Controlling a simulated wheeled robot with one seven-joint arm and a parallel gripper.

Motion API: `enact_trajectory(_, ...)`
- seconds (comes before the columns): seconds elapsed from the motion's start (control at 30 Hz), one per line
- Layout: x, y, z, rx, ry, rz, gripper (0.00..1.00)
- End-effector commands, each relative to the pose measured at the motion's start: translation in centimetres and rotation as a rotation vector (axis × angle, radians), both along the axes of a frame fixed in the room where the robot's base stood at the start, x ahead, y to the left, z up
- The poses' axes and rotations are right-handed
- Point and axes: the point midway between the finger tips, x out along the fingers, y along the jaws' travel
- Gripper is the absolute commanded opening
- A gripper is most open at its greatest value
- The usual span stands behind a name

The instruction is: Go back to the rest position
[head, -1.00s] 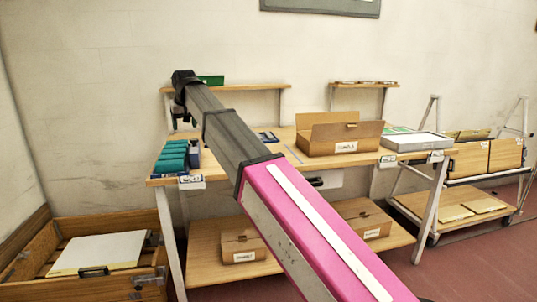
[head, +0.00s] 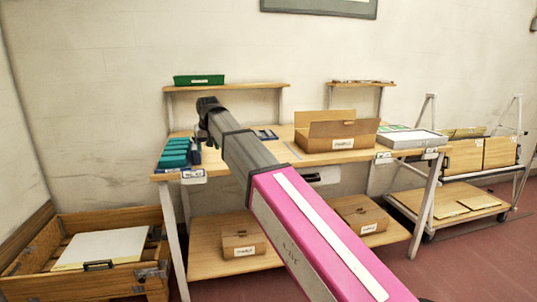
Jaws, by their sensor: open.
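My arm reaches from the lower right up and left over the wooden workbench (head: 360,156). My gripper (head: 203,133) is at the far end, near the bench's back left, beside a row of teal items (head: 174,152). The fingers are small and mostly hidden behind the wrist, and I see nothing held in them.
An open cardboard box (head: 335,135) and a white tray (head: 412,139) stand on the bench. A green bin (head: 199,80) sits on the left shelf. Cardboard boxes lie on the lower shelf. A wooden crate (head: 110,287) is at left, a trolley (head: 420,203) at right.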

Motion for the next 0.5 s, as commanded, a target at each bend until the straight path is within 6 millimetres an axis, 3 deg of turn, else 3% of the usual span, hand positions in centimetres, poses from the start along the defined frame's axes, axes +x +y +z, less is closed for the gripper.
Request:
enact_trajectory(0.27, -0.4, -10.0, -10.7, -0.031, 0.061, -0.094, 0.66)
enact_trajectory(0.5, -2.8, -20.0, -20.4, -0.054, 0.125, -0.19, 0.66)
